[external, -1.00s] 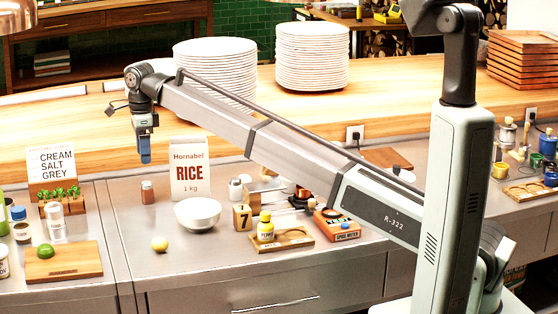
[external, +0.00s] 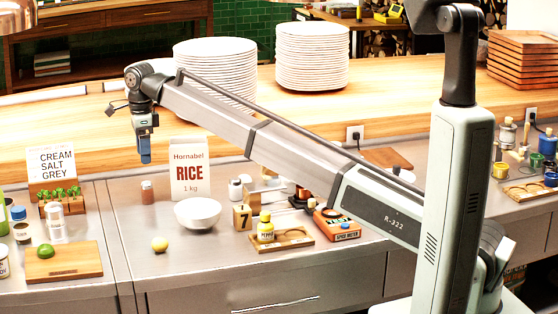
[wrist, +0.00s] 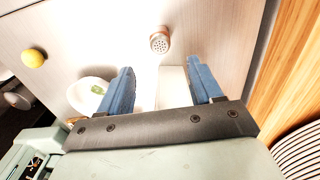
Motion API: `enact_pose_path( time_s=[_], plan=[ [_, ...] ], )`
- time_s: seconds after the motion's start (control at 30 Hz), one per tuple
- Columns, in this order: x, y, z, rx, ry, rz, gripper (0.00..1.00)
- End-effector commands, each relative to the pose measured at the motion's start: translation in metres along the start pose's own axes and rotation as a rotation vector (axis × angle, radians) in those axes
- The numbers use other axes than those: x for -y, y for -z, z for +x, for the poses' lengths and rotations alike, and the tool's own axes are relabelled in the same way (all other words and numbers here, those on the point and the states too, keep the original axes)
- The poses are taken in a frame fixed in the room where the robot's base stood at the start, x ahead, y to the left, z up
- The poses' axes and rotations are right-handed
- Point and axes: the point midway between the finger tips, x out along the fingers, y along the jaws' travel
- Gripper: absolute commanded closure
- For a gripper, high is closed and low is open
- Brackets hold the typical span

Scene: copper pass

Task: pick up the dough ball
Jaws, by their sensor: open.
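The dough ball (external: 160,244) is small, round and pale yellow. It lies on the steel counter in front of the white bowl, near the counter's front edge. In the wrist view the dough ball (wrist: 33,58) shows at the upper left, clear of the fingers. My gripper (external: 145,158) hangs above the back of the counter, up and behind the ball, with its blue fingers pointing down. In the wrist view my gripper (wrist: 162,80) has its two blue fingers wide apart with nothing held between them.
A white bowl (external: 197,214) stands right of the ball. A rice box (external: 189,170) and a small shaker (external: 147,192) stand behind. A yellow bottle (external: 265,228) and number 7 block (external: 242,218) are further right. A cutting board (external: 64,263) with a lime lies left.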

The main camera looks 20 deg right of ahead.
Motion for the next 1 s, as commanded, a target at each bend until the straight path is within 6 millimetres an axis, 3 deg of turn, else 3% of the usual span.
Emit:
enact_pose_path(
  time_s=[0.43, 0.57, 0.67, 0.8, 1.0],
  plan=[
    [-0.001, -0.001, 0.0, 0.0, 0.0, -0.001, 0.3],
    [-0.012, -0.015, 0.0, 0.0, 0.0, -0.021, 0.3],
    [-0.037, -0.039, -0.007, 0.005, 0.005, -0.058, 0.3],
    [-0.097, -0.071, -0.018, 0.018, 0.018, -0.13, 0.3],
    [-0.193, -0.078, -0.026, 0.036, 0.035, -0.217, 0.3]
  ],
)
